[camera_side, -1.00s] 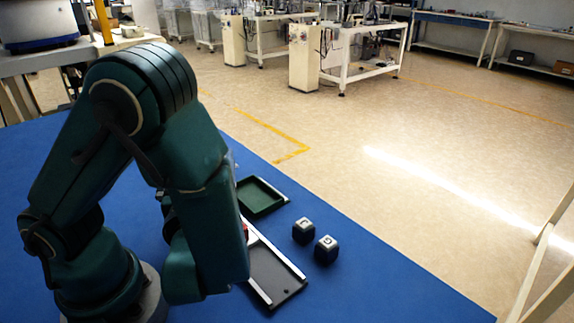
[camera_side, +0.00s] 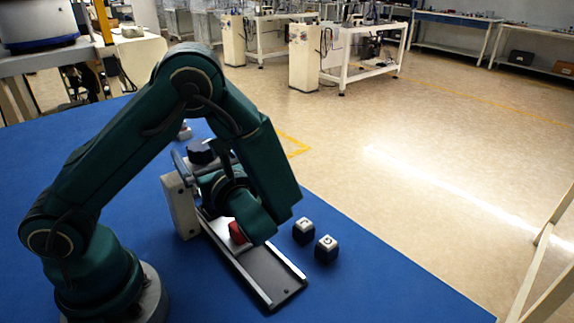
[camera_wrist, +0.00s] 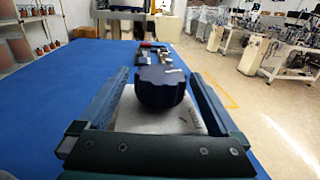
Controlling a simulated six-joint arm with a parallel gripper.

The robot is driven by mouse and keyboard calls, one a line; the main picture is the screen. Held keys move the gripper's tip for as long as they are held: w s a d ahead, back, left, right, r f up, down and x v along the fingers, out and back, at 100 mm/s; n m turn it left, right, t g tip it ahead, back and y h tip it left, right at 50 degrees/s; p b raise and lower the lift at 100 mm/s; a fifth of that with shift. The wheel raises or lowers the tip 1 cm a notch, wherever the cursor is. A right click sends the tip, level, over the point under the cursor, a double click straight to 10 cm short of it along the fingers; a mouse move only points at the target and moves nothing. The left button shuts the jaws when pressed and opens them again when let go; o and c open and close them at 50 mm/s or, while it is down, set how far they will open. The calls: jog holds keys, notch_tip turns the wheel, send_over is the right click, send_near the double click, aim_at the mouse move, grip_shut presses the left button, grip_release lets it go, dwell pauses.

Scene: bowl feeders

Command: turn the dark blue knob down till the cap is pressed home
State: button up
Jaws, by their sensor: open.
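My gripper (camera_wrist: 159,75) is open, with one finger on each side of the knob and a visible gap to both. In the side view the knob (camera_side: 202,151) shows as a small dark shape beside the top of a cream post (camera_side: 181,207), partly behind my wrist. I cannot make out the cap or tell how far it is pressed.
A dark track with pale rails (camera_side: 268,277) runs toward the front, with a red block (camera_side: 237,232) partly hidden by my arm. Two dark cubes with white tops (camera_side: 303,231) (camera_side: 326,249) stand right of it. The blue table (camera_side: 120,195) is clear at left.

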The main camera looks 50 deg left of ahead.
aim_at(201, 161)
jog(key=c, duration=1.4)
jog(key=shift+o, duration=0.2)
jog(key=shift+w+m+t+h, duration=0.1)
jog(key=shift+m+t+h, duration=0.5)
jog(key=shift+m+t, duration=0.9)
jog(key=shift+m+t+h, duration=0.6)
jog(key=shift+m+t, duration=0.3)
jog(key=shift+t, duration=1.1)
jog(key=o, duration=1.4)
jog(key=shift+c, duration=0.2)
jog(key=shift+v, duration=2.55)
